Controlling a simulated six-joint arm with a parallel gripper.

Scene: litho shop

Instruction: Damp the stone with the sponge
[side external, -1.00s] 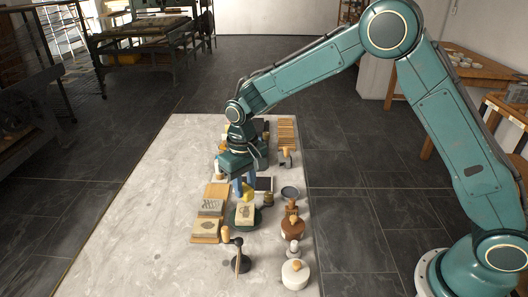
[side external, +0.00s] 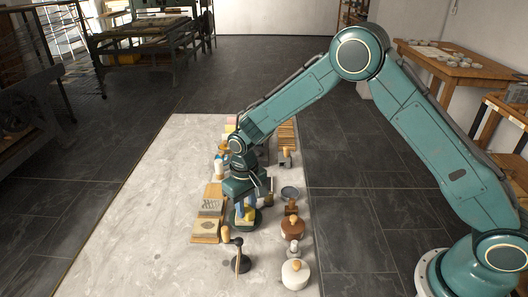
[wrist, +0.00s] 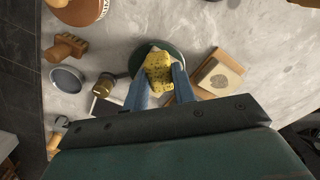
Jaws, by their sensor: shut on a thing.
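The yellow, dark-speckled sponge (wrist: 158,68) is held between the two blue fingers of my gripper (wrist: 160,84) in the wrist view. In the side view, my gripper (side external: 246,210) is pointing down over the pale stone (side external: 241,222), which sits on a round dark green base (side external: 257,222). The sponge covers most of this stone in the wrist view, where the green base (wrist: 139,62) shows around it. The sponge is at or just above the stone's top; I cannot tell whether they touch.
Stones with printed pictures (side external: 204,225) lie on wooden boards just left of the base. A grey bowl (side external: 290,192), a brown round-topped item (side external: 292,229) and a white lidded pot (side external: 295,274) stand to the right. The table's left side is clear.

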